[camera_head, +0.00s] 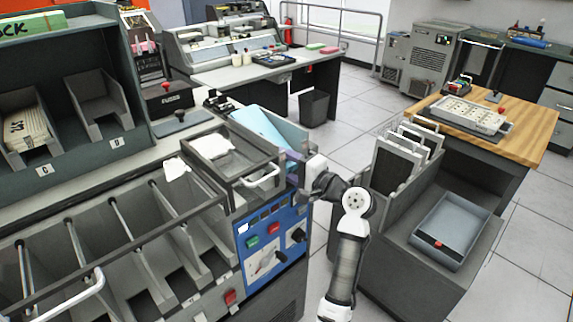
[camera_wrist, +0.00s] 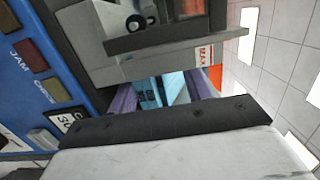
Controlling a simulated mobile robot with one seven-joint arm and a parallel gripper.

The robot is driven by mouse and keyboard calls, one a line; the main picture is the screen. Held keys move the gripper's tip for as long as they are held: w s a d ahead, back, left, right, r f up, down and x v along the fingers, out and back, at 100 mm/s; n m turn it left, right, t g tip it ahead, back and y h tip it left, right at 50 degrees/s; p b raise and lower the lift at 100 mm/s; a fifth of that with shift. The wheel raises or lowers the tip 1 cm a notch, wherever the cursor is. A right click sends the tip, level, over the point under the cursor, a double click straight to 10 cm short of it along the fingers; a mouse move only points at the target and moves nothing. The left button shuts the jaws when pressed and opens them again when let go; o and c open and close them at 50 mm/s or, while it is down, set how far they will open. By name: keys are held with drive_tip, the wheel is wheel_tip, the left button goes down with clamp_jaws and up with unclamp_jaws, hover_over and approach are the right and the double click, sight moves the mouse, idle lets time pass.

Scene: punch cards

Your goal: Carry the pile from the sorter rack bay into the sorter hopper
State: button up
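In the head view a light blue sheet or pile (camera_head: 258,125) lies slanted in the sorter hopper (camera_head: 291,131) at the machine's right end. My gripper (camera_head: 294,157) is at the near end of the hopper, its purple fingers reaching in beside the light blue thing. In the wrist view my gripper's fingers (camera_wrist: 164,93) stand apart, with light blue surfaces (camera_wrist: 174,88) between them. I cannot tell whether they press on it. A grey wall marked MAX (camera_wrist: 203,53) is just beyond. The sorter rack bays (camera_head: 130,240) at the lower left show no pile that I can see.
A grey tray (camera_head: 232,163) with a handle is left of the hopper, above the blue control panel (camera_head: 272,245). A shelf at the left holds a cream card pile (camera_head: 27,130). A grey cabinet (camera_head: 415,225) with an empty-looking tray (camera_head: 450,230) stands right of my arm.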

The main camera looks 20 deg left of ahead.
drive_tip(key=s+p+v, duration=0.1)
drive_tip(key=v, duration=0.8)
drive_tip(key=shift+p, duration=0.35)
drive_tip(key=shift+d, duration=0.1)
idle(0.6)
